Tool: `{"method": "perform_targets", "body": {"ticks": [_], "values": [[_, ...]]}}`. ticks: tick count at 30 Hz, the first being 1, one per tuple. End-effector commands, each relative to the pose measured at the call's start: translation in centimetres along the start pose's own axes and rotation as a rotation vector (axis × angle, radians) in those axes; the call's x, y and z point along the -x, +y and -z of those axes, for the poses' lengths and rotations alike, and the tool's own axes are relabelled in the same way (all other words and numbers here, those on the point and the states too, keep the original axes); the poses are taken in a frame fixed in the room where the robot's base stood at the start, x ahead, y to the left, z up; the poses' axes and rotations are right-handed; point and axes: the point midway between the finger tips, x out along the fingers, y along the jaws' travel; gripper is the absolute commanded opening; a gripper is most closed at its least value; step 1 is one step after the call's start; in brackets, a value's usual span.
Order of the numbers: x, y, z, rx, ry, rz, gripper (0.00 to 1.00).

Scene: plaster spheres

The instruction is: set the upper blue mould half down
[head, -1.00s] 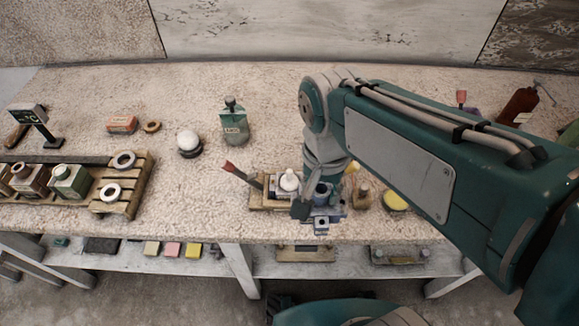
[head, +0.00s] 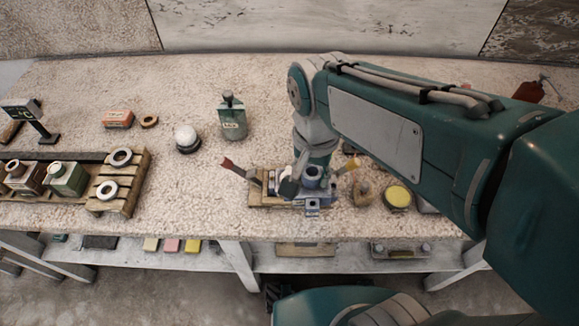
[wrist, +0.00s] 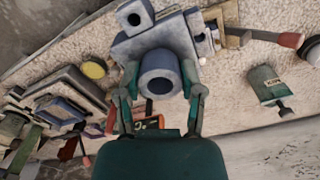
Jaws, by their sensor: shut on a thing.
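The upper blue mould half (wrist: 160,75) is a blue-grey block with a round collar and a dark bore, in the upper middle of the wrist view. My gripper (wrist: 160,83) is shut on it, one finger on each side of the collar. In the head view the mould half (head: 312,178) is under my wrist, above or against a wooden board (head: 262,200) at the bench's front edge. My gripper (head: 300,183) partly covers it there. I cannot tell whether its underside touches anything.
A small brown pot (head: 362,193) and a yellow-topped round tin (head: 397,197) stand to the right. A white sphere (head: 186,137) on a dark base and a green bottle (head: 232,118) stand further back left. Bench between is clear.

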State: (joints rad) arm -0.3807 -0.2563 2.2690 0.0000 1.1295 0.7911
Motion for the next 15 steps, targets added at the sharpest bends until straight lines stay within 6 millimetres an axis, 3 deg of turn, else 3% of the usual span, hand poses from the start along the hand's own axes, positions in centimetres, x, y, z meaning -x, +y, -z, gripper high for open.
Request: {"method": "perform_targets", "body": {"ticks": [9, 15], "values": [[-2.6, -4.0, 4.1, 0.000, -0.002, -0.002, 0.00], [-5.9, -5.7, 5.9, 0.000, -0.003, -0.003, 0.00]]}}
